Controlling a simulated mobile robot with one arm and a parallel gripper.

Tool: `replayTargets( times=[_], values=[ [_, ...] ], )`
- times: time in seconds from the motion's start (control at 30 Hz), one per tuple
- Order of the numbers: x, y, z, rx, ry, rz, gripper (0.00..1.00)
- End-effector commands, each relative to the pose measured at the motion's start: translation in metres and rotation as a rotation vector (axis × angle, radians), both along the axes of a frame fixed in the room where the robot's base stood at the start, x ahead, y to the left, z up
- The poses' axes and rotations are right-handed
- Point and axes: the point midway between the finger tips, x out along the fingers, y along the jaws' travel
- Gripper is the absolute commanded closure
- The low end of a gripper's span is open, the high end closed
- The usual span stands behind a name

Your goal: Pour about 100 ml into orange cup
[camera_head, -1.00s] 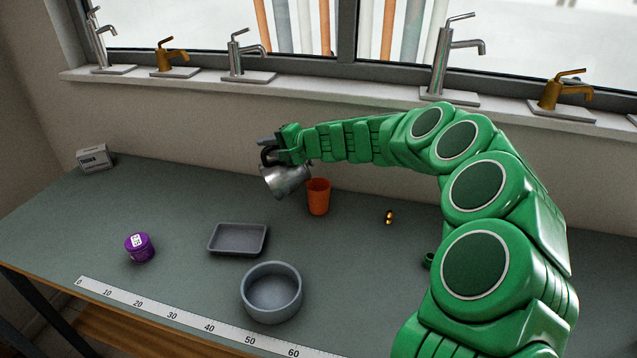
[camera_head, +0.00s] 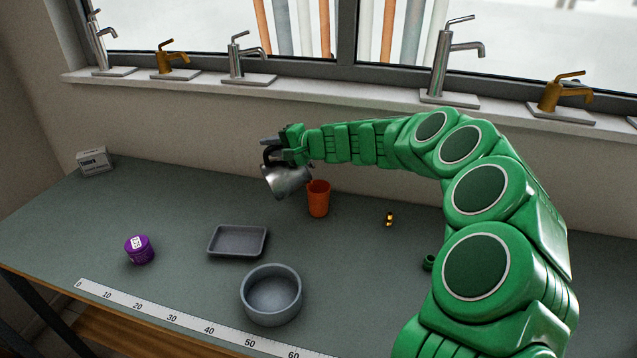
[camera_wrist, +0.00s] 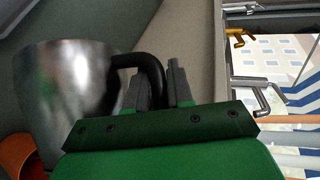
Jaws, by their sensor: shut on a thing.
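A metal pitcher (camera_head: 286,181) with a black handle hangs from my gripper (camera_head: 270,147), which is shut on the handle. The pitcher is tilted, with its spout side toward the orange cup (camera_head: 318,199). The cup stands upright on the bench, just right of and below the pitcher. In the wrist view the pitcher (camera_wrist: 70,95) fills the left side, its black handle between my fingers (camera_wrist: 160,85), and part of the orange cup (camera_wrist: 20,157) shows at the lower left. I cannot see a liquid stream or the level inside the cup.
A grey tray (camera_head: 238,253), a round grey bowl (camera_head: 247,298), a purple tub (camera_head: 139,250) and a ruler strip (camera_head: 170,314) lie in front. A small brass piece (camera_head: 389,218) lies right of the cup. Taps line the sill (camera_head: 320,92) behind.

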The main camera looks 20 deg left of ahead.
Motion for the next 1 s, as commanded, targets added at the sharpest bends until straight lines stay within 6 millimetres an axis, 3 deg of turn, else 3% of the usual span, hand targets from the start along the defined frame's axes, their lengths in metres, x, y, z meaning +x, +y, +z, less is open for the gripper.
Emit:
replayTargets(
  times=[1.0],
  values=[
    [0.010, -0.013, 0.008, 0.057, 0.041, 0.001, 1.00]
  ],
)
